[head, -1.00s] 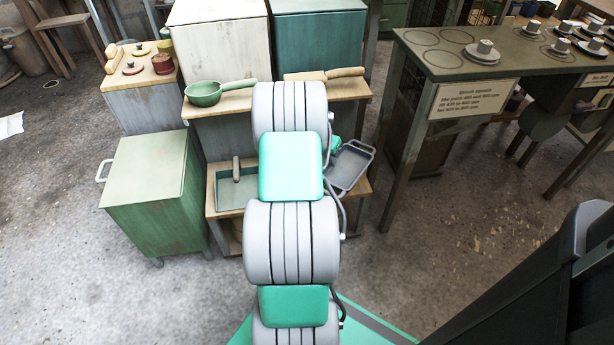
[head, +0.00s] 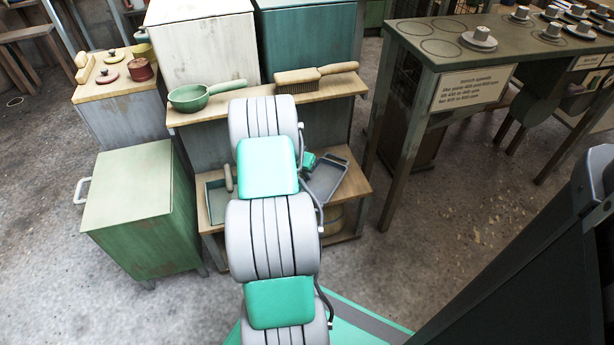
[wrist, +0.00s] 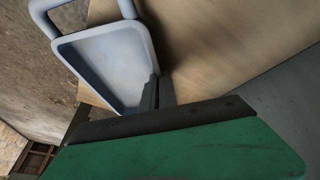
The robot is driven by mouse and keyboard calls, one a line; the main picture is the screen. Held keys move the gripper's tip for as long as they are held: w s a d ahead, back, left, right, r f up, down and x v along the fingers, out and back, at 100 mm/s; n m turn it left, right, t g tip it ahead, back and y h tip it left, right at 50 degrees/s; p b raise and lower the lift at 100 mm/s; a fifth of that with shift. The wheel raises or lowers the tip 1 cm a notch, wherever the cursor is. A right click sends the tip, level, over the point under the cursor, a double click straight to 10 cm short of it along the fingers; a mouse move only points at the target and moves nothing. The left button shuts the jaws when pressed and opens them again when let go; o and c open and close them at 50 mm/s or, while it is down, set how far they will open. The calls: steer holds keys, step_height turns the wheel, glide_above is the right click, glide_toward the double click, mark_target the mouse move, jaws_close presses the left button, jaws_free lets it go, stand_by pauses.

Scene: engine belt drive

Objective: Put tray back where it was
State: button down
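A grey-blue tray (head: 326,178) with raised rims and a loop handle is at the right part of the lower wooden shelf. It sits at an angle there; whether it rests on the shelf or is just above it, I cannot tell. In the wrist view the tray (wrist: 105,65) fills the upper left, handle at the top. My gripper (wrist: 150,95) has a dark finger at the tray's near rim and looks shut on it. In the head view my gripper (head: 309,161) is mostly hidden behind my arm, with a green part showing beside the tray.
A second, greenish tray (head: 216,203) is on the same shelf at left. A green pan (head: 190,97) and a brush (head: 298,80) lie on the upper shelf. A green cabinet (head: 130,190) stands left, a table (head: 440,45) right. Floor between shelf and table is open.

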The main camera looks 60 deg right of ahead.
steer(key=c, duration=2.1)
jaws_free()
steer(key=shift+f, duration=0.1)
steer(key=o, duration=0.4)
steer(key=p+v, duration=0.4)
steer(key=v, duration=0.8)
steer(key=w+a+r+n+t+y, duration=0.1)
steer(key=w+a+r+n, duration=0.25)
steer(key=a, duration=0.35)
steer(key=w+a+r+n+t, duration=0.1)
steer(key=w+a+r+n, duration=0.1)
steer(key=w+a+r, duration=0.45)
steer(key=a+r+n+t+y, duration=0.1)
steer(key=a+n, duration=0.2)
steer(key=a, duration=0.7)
steer(key=a+r+n+y, duration=0.1)
steer(key=a+r+n, duration=0.15)
steer(key=a, duration=0.65)
steer(key=s+a+n, duration=0.2)
steer(key=s+a, duration=0.1)
steer(key=a, duration=0.2)
steer(key=s+a+n+y, duration=0.1)
steer(key=s+a+n, duration=0.1)
steer(key=s+a, duration=0.1)
steer(key=s+a+n, duration=0.2)
steer(key=s+a, duration=0.1)
steer(key=a, duration=0.3)
steer(key=shift+s+a+r+n+y, duration=0.1)
steer(key=shift+a+r+n+y, duration=0.1)
steer(key=shift+a+n+y, duration=0.15)
